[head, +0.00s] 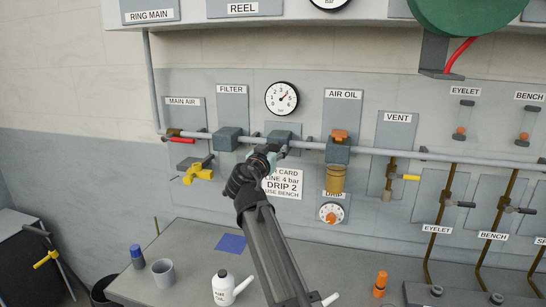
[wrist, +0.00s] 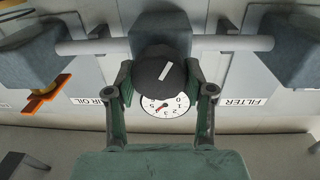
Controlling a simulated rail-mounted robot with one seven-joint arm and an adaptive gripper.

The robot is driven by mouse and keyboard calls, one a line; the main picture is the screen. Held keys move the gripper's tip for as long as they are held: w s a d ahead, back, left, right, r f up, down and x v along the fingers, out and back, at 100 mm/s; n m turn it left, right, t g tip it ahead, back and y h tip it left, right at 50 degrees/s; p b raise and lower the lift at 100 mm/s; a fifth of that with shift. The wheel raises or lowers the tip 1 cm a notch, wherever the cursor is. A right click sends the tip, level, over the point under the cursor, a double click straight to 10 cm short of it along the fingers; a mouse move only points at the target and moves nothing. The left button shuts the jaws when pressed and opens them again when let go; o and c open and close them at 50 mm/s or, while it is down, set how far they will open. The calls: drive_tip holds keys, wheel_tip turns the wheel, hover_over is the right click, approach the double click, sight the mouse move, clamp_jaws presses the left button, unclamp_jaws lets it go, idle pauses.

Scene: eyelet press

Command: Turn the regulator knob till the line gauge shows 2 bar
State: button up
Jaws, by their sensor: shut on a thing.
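The regulator (head: 282,137) sits on the pipe below the line gauge, between the filter and the air-oil unit. In the wrist view its dark round knob (wrist: 161,76), with a white mark, is between my two fingers. My gripper (wrist: 160,88) is shut on the knob; in the head view my gripper (head: 262,160) covers most of it. The line gauge (head: 282,98) has a white face, and its red needle points up and right, apparently near 4. The gauge (wrist: 168,110) is partly hidden behind the knob in the wrist view.
A card (head: 284,184) behind my arm reads "LINE 4 bar", "DRIP 2". The filter (head: 228,138) and the air-oil unit (head: 338,150) flank the regulator closely. The bench below holds a grey cup (head: 163,272) and a white oil can (head: 226,289).

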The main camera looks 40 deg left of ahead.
drive_tip(key=n+b, duration=0.2)
drive_tip(key=shift+f+n+b, duration=0.2)
drive_tip(key=shift+n+b, duration=0.1)
drive_tip(key=shift+b, duration=0.05)
drive_tip(key=n+b, duration=0.1)
drive_tip(key=n, duration=0.1)
drive_tip(key=shift+n+b, duration=0.35)
drive_tip(key=shift+n, duration=0.05)
drive_tip(key=n+b, duration=0.1)
drive_tip(key=n, duration=0.4)
drive_tip(key=shift+a+r+n, duration=0.1)
drive_tip(key=shift+r+n, duration=0.05)
drive_tip(key=shift+n, duration=0.25)
drive_tip(key=n+y+p, duration=0.1)
drive_tip(key=n+p, duration=0.1)
drive_tip(key=n, duration=0.4)
drive_tip(key=shift+n, duration=0.3)
drive_tip(key=n+p, duration=0.1)
drive_tip(key=n, duration=0.1)
drive_tip(key=shift+n+p, duration=0.3)
drive_tip(key=shift+n, duration=0.1)
drive_tip(key=shift+n+y+p, duration=0.3)
drive_tip(key=shift+n+p, duration=0.65)
drive_tip(key=shift+n, duration=0.55)
